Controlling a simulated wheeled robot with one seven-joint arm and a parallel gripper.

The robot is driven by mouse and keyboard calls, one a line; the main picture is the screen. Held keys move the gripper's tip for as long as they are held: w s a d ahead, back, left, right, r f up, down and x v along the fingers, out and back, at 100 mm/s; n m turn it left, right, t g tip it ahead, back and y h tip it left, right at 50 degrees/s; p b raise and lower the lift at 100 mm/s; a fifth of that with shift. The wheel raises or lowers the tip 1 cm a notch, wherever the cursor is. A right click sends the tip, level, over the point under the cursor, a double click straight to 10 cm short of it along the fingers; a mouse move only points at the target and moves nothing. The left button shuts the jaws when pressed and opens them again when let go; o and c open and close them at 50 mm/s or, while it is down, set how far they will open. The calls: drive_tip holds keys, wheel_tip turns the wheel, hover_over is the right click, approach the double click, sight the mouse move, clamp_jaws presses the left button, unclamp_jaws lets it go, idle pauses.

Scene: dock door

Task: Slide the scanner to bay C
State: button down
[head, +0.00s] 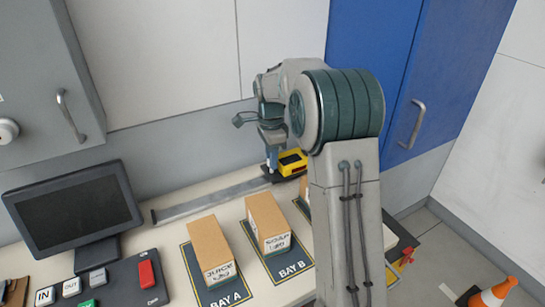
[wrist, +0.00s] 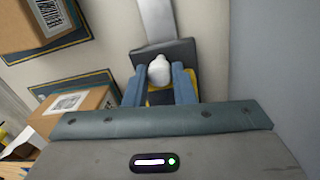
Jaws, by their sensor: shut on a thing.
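The scanner (head: 291,162), yellow with a dark top, sits on a dark carriage on the metal rail (head: 205,201) at the back of the table. It stands beyond bay B, toward the rail's right part. In the wrist view the carriage (wrist: 178,52) carries a white rounded knob (wrist: 159,70). My gripper (head: 271,160) points down, with its blue fingers (wrist: 159,85) shut on the knob from both sides. Bay A (head: 226,298) and bay B (head: 291,270) show their labels. A third mat (head: 301,207), right of bay B, is mostly behind my arm; its label is hidden.
Brown boxes stand on bay A (head: 210,250) and bay B (head: 267,222). Another box (head: 304,188) is partly hidden by my arm. A monitor (head: 75,210) and button panel are at left.

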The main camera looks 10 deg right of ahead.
drive_tip(key=shift+d, duration=0.15)
drive_tip(key=c, duration=1.2)
unclamp_jaws()
drive_tip(key=shift+d, duration=0.1)
drive_tip(key=shift+w+r, duration=0.1)
drive_tip(key=shift+r, duration=0.05)
wheel_tip(320, 180, up, 14)
drive_tip(key=shift+w+f, duration=0.2)
drive_tip(key=shift+w, duration=0.05)
drive_tip(key=shift+s, duration=0.1)
